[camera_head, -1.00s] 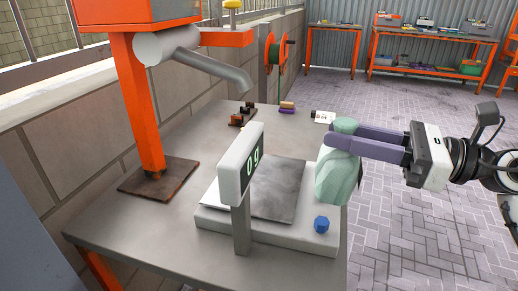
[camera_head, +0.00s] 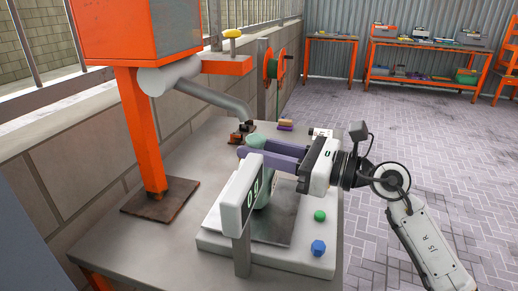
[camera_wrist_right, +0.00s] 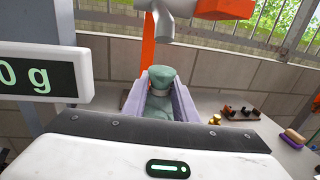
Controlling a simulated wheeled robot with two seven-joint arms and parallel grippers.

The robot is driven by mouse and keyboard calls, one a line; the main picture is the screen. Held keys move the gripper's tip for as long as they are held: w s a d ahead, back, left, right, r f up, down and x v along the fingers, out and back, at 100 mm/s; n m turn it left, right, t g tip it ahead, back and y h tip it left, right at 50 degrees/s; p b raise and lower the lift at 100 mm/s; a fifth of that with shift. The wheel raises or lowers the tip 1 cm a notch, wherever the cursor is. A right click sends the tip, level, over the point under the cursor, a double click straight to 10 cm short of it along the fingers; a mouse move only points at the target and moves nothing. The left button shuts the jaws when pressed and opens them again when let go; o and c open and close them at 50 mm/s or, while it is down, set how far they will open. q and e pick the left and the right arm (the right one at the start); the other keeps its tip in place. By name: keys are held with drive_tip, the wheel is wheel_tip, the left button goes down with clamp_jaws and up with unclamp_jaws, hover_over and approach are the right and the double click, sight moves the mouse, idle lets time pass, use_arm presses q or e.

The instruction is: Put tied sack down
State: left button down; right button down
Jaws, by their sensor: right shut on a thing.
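My right gripper (camera_head: 270,156) is shut on the neck of the pale green tied sack (camera_head: 264,192). The sack hangs upright above the metal plate of the scale (camera_head: 273,228), partly behind the display. I cannot tell whether its bottom touches the plate. In the right wrist view the sack (camera_wrist_right: 160,100) sits between the two purple fingers. The scale's display (camera_head: 237,195) stands in front; in the right wrist view it (camera_wrist_right: 40,78) reads 0 g. My left gripper is not in view.
The scale stands on a grey table (camera_head: 160,245). A blue knob (camera_head: 318,247) and a green knob (camera_head: 320,215) are on its right side. An orange machine post (camera_head: 140,130) with a grey spout (camera_head: 205,95) rises at the left. Small blocks (camera_head: 286,125) lie at the back.

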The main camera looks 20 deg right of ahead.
drive_tip(key=shift+d+f, duration=0.1)
drive_tip(key=shift+f, duration=0.05)
drive_tip(key=shift+s+f, duration=0.1)
drive_tip(key=shift+f, duration=0.1)
drive_tip(key=c, duration=1.6)
unclamp_jaws()
drive_tip(key=shift+o, duration=0.8)
